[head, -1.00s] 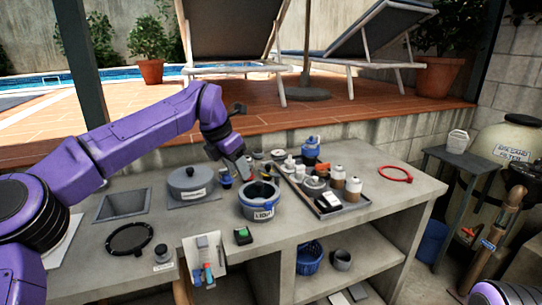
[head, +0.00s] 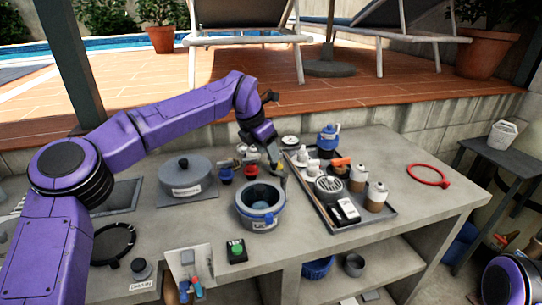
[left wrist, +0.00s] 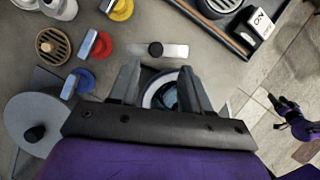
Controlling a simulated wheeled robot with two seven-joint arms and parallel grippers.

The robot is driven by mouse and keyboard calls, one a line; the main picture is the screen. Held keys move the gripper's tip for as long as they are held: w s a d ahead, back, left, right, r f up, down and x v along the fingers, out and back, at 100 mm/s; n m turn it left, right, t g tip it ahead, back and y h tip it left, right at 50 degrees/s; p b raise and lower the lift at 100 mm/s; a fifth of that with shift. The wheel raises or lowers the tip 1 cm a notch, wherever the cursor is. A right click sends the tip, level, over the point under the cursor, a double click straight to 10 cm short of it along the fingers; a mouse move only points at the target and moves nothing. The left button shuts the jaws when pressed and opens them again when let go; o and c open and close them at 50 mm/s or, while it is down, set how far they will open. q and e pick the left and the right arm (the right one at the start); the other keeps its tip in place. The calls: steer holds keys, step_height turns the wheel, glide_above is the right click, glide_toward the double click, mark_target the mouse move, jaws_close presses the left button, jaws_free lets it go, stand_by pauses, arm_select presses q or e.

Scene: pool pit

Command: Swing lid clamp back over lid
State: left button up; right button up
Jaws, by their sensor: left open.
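The round grey pot (head: 246,212) with a blue band stands on the counter, its round top facing up with a bluish middle. In the left wrist view its pale rim (left wrist: 150,97) shows between my fingers, partly hidden by them.
A grey lidded pot (head: 187,178) stands left of the blue-banded pot. A tray (head: 375,222) with bottles and small parts lies close on the right. Red and blue valves (head: 251,171) stand behind. A green-topped box (head: 236,251) sits in front. The counter's right end holds a red ring (head: 428,175).

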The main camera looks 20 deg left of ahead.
mark_target(275, 167)
arm_select(q)
steer(key=x, duration=0.2)
steer(key=w+x, duration=0.1)
steer(key=x, duration=0.2)
steer(key=shift+w+a, duration=0.15)
steer(key=shift+s+r, duration=0.2)
steer(key=shift+s, duration=0.2)
steer(key=shift+w+f, duration=0.1)
jaws_close()
arm_select(e)
steer(key=shift+w+r, duration=0.15)
steer(key=shift+w, duration=0.15)
arm_select(q)
steer(key=shift+a, duration=0.1)
